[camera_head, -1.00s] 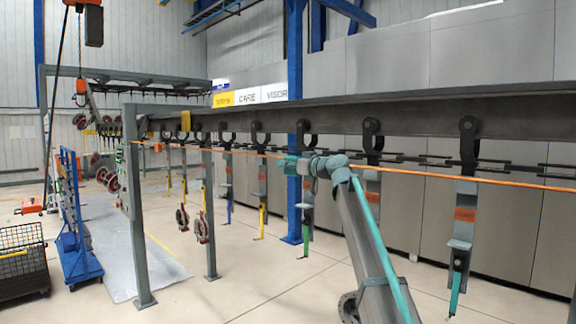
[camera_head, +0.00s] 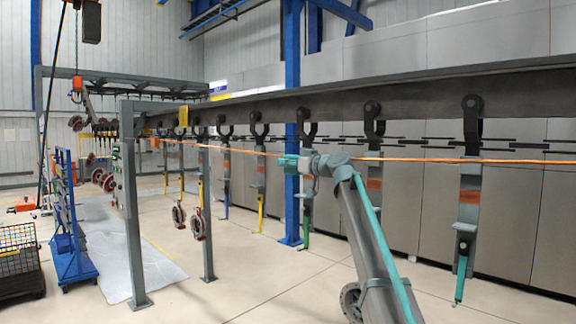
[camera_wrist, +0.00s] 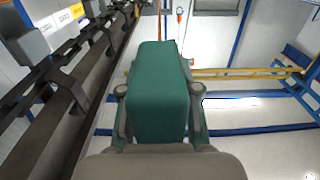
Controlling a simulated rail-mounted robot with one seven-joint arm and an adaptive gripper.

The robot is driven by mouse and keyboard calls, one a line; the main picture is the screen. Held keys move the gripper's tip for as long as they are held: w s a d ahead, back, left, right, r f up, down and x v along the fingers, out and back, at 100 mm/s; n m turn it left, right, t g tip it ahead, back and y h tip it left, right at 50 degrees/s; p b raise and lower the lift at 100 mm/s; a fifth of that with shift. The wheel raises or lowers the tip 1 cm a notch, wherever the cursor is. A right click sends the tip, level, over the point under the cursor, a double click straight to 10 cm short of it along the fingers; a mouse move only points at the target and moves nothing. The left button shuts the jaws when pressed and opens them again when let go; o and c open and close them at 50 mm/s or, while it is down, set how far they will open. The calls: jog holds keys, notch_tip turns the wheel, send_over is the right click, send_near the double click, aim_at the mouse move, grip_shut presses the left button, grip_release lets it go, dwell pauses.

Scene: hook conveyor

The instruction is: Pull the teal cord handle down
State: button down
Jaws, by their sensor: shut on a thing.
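The teal handle (camera_wrist: 158,90) is a long block that fills the middle of the wrist view. My gripper (camera_wrist: 160,122) is shut on it, with a finger on each side. In the head view the small teal handle (camera_head: 288,161) is at the tip of my gripper (camera_head: 304,164), beside the orange cord (camera_head: 450,160). The cord runs across the scene below the overhead rail and bends slightly near my gripper. The cord's exact attachment to the handle is hidden.
An overhead conveyor rail (camera_head: 400,95) carries several hanging hooks with grey plates behind the cord. A grey post (camera_head: 134,220) with a control box and a blue trolley (camera_head: 72,225) stand at left. The floor between the post and my arm is mostly clear.

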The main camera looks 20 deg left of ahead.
jog(key=c, duration=0.8)
grip_release()
jog(key=shift+f, duration=0.1)
jog(key=shift+s+d, duration=0.1)
jog(key=shift+d, duration=0.05)
jog(key=v, duration=1.1)
jog(key=shift+d, duration=0.35)
jog(key=shift+s, duration=0.1)
